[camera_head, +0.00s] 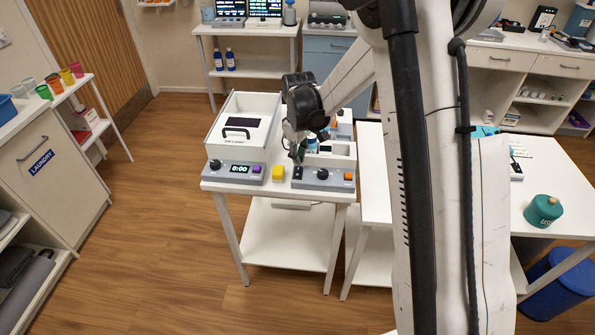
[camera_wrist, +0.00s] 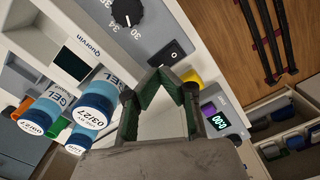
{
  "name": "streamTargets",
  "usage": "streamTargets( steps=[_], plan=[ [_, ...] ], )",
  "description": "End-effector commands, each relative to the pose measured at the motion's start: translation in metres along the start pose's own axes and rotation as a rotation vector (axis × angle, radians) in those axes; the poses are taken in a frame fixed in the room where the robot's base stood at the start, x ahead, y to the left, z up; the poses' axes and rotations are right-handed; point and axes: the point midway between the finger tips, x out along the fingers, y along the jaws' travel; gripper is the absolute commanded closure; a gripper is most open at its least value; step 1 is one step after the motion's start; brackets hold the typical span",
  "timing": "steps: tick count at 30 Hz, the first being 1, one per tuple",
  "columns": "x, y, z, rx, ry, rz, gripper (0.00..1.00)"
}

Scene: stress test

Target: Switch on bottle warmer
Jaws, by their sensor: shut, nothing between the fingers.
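The bottle warmer (camera_head: 322,183) is a grey and white unit on the right of the white table. In the wrist view its grey panel (camera_wrist: 165,20) has a black numbered dial (camera_wrist: 127,10) and a black rocker switch (camera_wrist: 172,52). Blue-capped gel bottles (camera_wrist: 97,103) stand in it. My gripper (camera_head: 298,158) is above the warmer's front left in the head view. In the wrist view my gripper (camera_wrist: 163,77) is shut and empty, its green-padded fingertips just below the rocker switch in the picture. I cannot tell whether they touch it or which way the switch is set.
The floor to the left is clear.

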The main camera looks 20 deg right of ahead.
Motion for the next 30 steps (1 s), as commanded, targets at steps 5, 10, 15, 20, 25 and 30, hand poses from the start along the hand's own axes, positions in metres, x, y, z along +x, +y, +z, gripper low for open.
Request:
streamTargets(
  steps=[5,10,15,20,25,30],
  plan=[
    [0.002,0.0,0.0,0.0,0.0,0.0,1.0],
    [0.004,0.0,0.0,0.0,0.0,0.0,1.0],
    [0.006,0.0,0.0,0.0,0.0,0.0,1.0],
    [0.008,0.0,0.0,0.0,0.0,0.0,1.0],
    [0.01,0.0,0.0,0.0,0.0,0.0,1.0],
    [0.013,0.0,0.0,0.0,0.0,0.0,1.0]
  ],
)
